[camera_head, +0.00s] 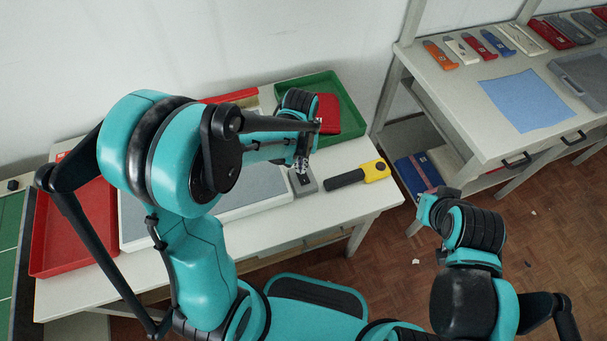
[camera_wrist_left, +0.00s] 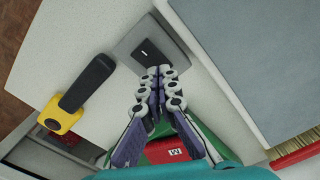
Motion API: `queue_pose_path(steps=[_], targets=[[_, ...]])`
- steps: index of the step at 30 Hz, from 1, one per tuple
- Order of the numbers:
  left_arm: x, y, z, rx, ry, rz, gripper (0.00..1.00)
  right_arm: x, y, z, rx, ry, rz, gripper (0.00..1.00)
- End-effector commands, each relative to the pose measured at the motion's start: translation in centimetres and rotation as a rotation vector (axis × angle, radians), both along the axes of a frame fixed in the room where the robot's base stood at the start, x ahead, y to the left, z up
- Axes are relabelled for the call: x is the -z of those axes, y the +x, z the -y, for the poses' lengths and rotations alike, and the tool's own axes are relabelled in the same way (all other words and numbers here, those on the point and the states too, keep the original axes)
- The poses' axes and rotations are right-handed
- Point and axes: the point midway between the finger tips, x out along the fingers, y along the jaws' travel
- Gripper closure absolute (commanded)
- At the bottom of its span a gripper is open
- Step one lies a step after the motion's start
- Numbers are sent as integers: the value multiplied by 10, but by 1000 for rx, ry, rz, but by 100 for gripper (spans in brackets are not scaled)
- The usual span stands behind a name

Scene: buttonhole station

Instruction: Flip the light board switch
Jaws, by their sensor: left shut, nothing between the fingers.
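The switch is a small grey box with a black rocker (camera_head: 305,184) on the white table, beside the right edge of the light board (camera_head: 262,190), a flat grey panel with a pale rim. In the left wrist view the black rocker (camera_wrist_left: 146,50) sits on its grey plate, and part of the light board (camera_wrist_left: 255,60) shows at the upper right. My left gripper (camera_head: 302,172) is shut and empty, with its fingertips (camera_wrist_left: 161,72) close to the rocker. I cannot tell whether they touch it. My right arm is at the lower right; its fingers do not show.
A yellow and black tool (camera_head: 373,171) lies just right of the switch. A green tray (camera_head: 348,108) with a red item is behind, and a red tray (camera_head: 80,235) is at the left. A second table (camera_head: 455,95) stands at the right. Bare tabletop shows around the tool.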

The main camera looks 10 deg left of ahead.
Motion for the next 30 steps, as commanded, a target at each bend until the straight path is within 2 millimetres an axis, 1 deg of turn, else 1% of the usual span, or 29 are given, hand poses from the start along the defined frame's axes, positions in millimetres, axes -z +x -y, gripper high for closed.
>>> queue_pose_path(steps=[1,3,18,30], targets=[[-8,0,0,0,0,0,100,-7,0,0,0,0,0,100],[-14,0,0,0,0,0,100,-11,0,0,0,0,0,100],[-54,0,0,0,0,0,100,-41,0,0,0,0,0,100],[-54,0,0,0,0,0,100,-41,0,0,0,0,0,100]])
